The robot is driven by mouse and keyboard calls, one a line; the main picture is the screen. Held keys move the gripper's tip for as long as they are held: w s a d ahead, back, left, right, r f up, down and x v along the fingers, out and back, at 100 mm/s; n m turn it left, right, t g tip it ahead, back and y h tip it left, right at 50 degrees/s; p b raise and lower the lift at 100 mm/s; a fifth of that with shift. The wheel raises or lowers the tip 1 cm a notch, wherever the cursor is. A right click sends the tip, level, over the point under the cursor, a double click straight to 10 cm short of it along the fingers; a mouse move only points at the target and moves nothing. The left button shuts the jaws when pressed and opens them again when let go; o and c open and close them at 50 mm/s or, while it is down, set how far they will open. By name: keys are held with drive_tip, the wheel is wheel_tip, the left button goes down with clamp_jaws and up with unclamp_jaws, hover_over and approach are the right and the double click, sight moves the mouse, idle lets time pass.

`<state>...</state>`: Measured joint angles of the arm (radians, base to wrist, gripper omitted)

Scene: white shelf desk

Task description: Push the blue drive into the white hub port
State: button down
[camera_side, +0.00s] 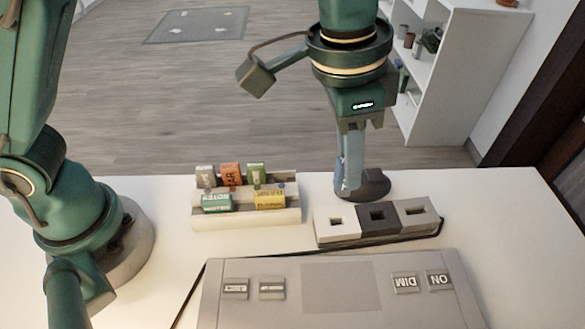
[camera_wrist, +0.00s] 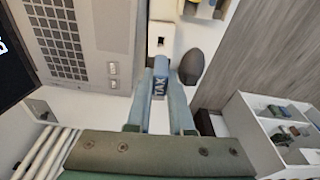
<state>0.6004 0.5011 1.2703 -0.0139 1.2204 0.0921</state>
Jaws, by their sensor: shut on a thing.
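My gripper (camera_side: 347,188) points down behind the hub row in the side view, above the table. In the wrist view its two pale blue fingers (camera_wrist: 160,76) are shut on the blue drive (camera_wrist: 160,88), which carries a TAX label. In the side view the drive is hard to tell from the fingers. The white hub (camera_side: 322,232) is the leftmost of three blocks in the side view, with a dark square port on top. A white block with a port, apparently this hub (camera_wrist: 153,32), shows beyond the fingertips in the wrist view. The drive is apart from the port.
A black hub (camera_side: 378,228) and a grey hub (camera_side: 430,206) stand beside the white one. A dark mouse (camera_side: 376,187) sits close to my fingers. A pale rack (camera_side: 247,219) with several coloured drives is left. A grey laptop (camera_side: 420,310) fills the front.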

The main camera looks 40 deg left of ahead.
sight(340, 187)
drive_tip(key=shift+f, duration=2.55)
drive_tip(key=shift+f, duration=1.45)
drive_tip(key=c, duration=0.7)
unclamp_jaws()
drive_tip(key=shift+s+a+r, duration=0.15)
drive_tip(key=shift+r, duration=1.15)
drive_tip(key=shift+s+a+r, duration=0.15)
drive_tip(key=shift+r, duration=1.1)
